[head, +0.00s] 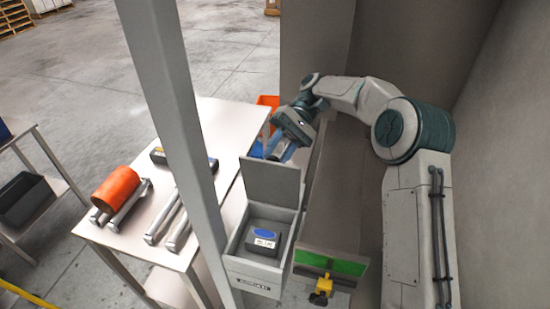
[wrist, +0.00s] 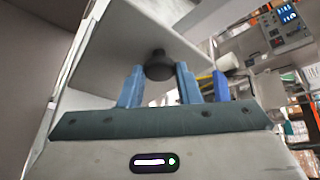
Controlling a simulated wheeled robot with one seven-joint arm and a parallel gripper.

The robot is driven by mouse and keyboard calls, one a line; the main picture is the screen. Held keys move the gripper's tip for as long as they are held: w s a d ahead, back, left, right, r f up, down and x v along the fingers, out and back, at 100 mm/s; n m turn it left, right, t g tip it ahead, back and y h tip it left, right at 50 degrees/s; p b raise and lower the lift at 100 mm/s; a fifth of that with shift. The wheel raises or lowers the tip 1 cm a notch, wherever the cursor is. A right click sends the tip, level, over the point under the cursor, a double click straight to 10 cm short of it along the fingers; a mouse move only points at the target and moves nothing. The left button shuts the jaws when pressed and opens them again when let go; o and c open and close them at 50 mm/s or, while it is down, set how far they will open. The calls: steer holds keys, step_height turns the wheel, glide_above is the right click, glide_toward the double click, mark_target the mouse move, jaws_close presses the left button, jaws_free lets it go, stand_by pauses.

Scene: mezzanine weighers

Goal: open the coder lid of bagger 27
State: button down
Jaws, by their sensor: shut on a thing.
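The coder is a grey box (head: 257,272) at the lower middle of the head view, with a front label too small to read surely. Its lid (head: 272,183) stands raised at the back edge, about upright, and the box is open. Inside sits a dark unit (head: 262,238) with a blue top and a white label. My gripper (head: 281,151) is behind the raised lid, which hides part of it. In the wrist view my gripper (wrist: 159,75) has its blue fingers shut on a black knob (wrist: 159,65) on the lid's face (wrist: 128,42).
A grey post (head: 170,100) stands just left of the box. A dark chute (head: 320,205) with a green panel (head: 332,263) and yellow knob (head: 321,290) runs along its right. A table (head: 217,130) with an orange roll (head: 117,188) is at left. A wall closes the right side.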

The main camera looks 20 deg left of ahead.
steer(key=shift+w+f+g, duration=0.25)
steer(key=shift+w+g, duration=0.35)
steer(key=shift+w, duration=0.25)
steer(key=c, duration=1.1)
jaws_free()
steer(key=shift+o, duration=0.2)
